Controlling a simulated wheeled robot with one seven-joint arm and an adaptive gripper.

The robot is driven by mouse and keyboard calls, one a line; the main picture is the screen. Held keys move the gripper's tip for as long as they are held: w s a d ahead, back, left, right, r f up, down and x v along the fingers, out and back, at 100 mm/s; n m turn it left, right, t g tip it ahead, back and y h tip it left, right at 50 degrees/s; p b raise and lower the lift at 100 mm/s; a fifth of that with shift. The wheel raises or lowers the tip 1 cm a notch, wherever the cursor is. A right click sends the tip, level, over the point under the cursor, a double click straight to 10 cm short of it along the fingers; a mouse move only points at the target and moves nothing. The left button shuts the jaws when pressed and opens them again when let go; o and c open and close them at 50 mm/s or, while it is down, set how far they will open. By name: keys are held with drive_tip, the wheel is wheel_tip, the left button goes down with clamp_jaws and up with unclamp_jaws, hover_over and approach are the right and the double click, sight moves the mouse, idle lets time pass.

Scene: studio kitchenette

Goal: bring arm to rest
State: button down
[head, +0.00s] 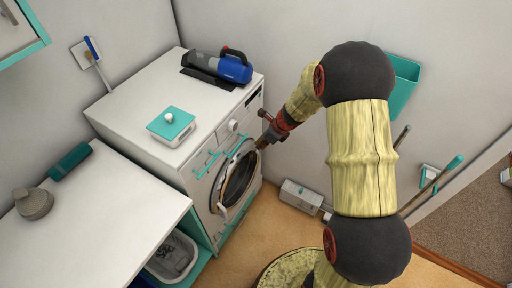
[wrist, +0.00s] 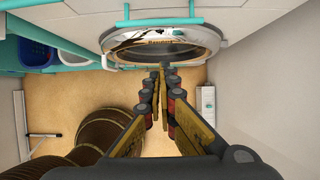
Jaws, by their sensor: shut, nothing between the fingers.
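My arm (head: 362,150) is raised and bent, reaching left across the head view. My gripper (head: 261,142) is at its end, in front of the right side of the washing machine's round door (head: 238,182). In the wrist view my gripper (wrist: 161,70) has its fingertips together with nothing between them. The tips overlap the lower rim of the round door (wrist: 165,57) in that view; I cannot tell whether they touch it. The washing machine (head: 133,103) stands against the wall.
A blue handheld vacuum (head: 234,68) and a teal-lidded box (head: 170,125) are on the machine. A white counter (head: 95,220) is at left. A grey-white box (head: 300,195) lies on the floor by the wall. Poles (head: 435,185) lean at right. A teal bin (head: 403,85) is behind my arm.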

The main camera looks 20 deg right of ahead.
drive_tip(key=shift+s+d+r, duration=0.1)
drive_tip(key=shift+d+r, duration=0.1)
drive_tip(key=shift+r, duration=0.25)
